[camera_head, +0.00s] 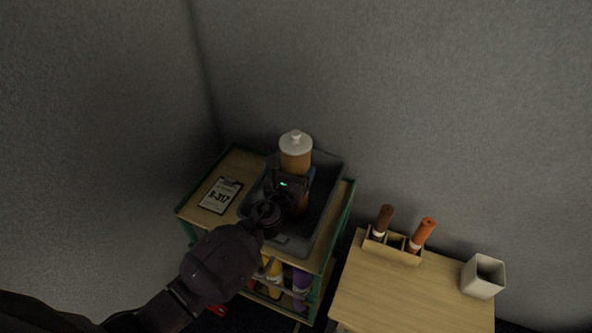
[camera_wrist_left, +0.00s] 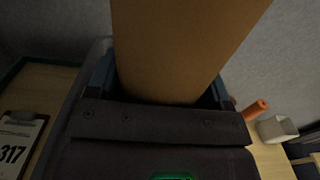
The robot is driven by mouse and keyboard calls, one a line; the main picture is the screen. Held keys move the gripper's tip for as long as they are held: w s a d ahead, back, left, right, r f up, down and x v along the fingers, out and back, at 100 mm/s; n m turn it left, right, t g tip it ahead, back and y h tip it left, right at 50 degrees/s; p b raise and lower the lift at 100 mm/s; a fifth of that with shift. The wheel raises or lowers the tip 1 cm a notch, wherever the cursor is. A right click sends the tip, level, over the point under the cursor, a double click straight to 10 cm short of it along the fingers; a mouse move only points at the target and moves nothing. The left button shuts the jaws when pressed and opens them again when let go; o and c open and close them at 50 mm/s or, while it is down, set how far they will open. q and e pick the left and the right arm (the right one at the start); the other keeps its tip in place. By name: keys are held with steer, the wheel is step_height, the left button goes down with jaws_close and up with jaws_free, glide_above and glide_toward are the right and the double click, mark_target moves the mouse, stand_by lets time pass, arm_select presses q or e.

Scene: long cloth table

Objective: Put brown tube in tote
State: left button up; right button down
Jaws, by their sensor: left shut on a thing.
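A light brown tube (camera_head: 296,161) with a white cap stands upright in my left gripper (camera_head: 293,181). The gripper is shut on it, and the tube fills the middle of the left wrist view (camera_wrist_left: 185,50) between the two fingers. Gripper and tube are over the grey tote (camera_head: 325,212), which sits on a wooden-topped cart. The tube's lower end is hidden by my gripper, so I cannot tell whether it touches the tote floor. My right gripper is not in view.
A clipboard (camera_head: 220,195) marked 317 lies left of the tote. The cart's lower shelf holds yellow and purple bottles (camera_head: 301,282). On the table at right stand a wooden holder (camera_head: 391,250) with a dark brown tube (camera_head: 384,218) and an orange tube (camera_head: 424,233), and a white square cup (camera_head: 482,277).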

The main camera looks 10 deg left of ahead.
arm_select(q)
steer(key=shift+f, duration=0.1)
steer(key=o, duration=1.3)
steer(key=shift+c, duration=0.2)
steer(key=shift+r, duration=0.2)
steer(key=s+a, duration=0.2)
steer(key=s, duration=0.9)
steer(key=shift+s+a, duration=0.15)
steer(key=shift+s, duration=0.25)
